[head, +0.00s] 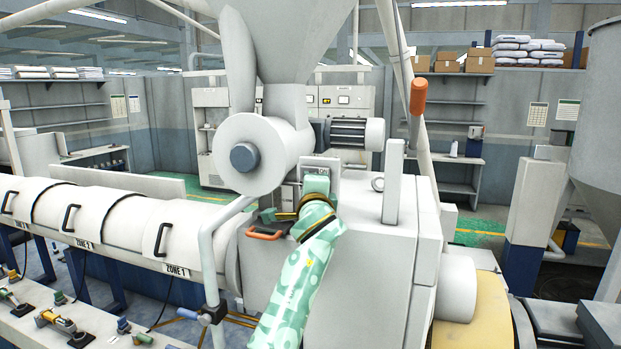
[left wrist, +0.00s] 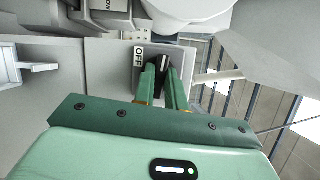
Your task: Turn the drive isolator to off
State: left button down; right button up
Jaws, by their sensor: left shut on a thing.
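The drive isolator is a grey plate (head: 322,162) on the extruder's housing, just below the motor. My left gripper (left wrist: 163,82) is shut on the isolator's dark handle (left wrist: 160,72), which is mostly hidden between the fingers. In the head view my green left gripper (head: 317,182) reaches up to the plate and covers most of it. The handle's exact angle is hard to tell. My right gripper is not in view.
The white heated barrel (head: 110,215) with zone labels runs off to the left. A grey pipe (head: 208,260) stands left of my arm. A bench (head: 95,325) with tools is at lower left.

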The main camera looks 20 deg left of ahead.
pick_arm(q)
jog(key=shift+n+g+p, duration=0.3)
jog(key=shift+n+p, duration=0.3)
jog(key=shift+n, duration=0.1)
jog(key=shift+f, duration=0.1)
jog(key=c, duration=1.4)
grip_release()
jog(key=shift+c, duration=0.2)
